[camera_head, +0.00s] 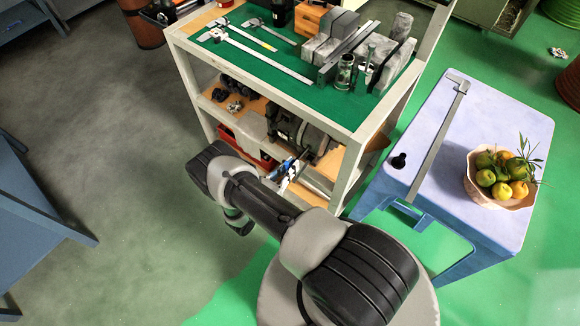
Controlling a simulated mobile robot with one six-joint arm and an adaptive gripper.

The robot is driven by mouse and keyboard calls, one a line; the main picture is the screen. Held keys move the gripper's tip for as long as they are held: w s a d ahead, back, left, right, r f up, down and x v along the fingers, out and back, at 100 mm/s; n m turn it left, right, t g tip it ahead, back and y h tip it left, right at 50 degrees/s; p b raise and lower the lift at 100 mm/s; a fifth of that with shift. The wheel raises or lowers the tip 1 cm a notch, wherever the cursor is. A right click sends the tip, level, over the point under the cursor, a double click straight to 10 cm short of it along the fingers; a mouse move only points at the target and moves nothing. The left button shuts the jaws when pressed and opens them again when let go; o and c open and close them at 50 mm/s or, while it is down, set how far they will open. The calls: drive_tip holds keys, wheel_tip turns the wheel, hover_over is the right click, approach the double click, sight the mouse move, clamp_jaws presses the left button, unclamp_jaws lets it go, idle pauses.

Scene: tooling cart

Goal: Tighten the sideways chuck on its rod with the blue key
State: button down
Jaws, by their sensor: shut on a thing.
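My arm crosses the lower middle of the head view, and I cannot make out my gripper's fingers; they seem hidden behind the arm. A small blue, white and dark cluster (286,169) shows just past the arm, in front of the cart's lower shelf. It is too small to tell whether the blue part is the key, or whether the chuck and its rod are in it. I cannot tell whether anything there touches my gripper.
The cart (346,151) has a green top with calipers (262,54), metal blocks and a glass jar (345,72). A dark grey machine (306,133) sits on its shelf. Floor at left is clear.

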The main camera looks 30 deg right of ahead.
drive_tip(key=shift+a, duration=0.25)
drive_tip(key=shift+s+a, duration=0.3)
drive_tip(key=shift+a, duration=0.35)
drive_tip(key=shift+a, duration=0.15)
drive_tip(key=shift+v, duration=2.95)
drive_tip(key=shift+r, duration=0.1)
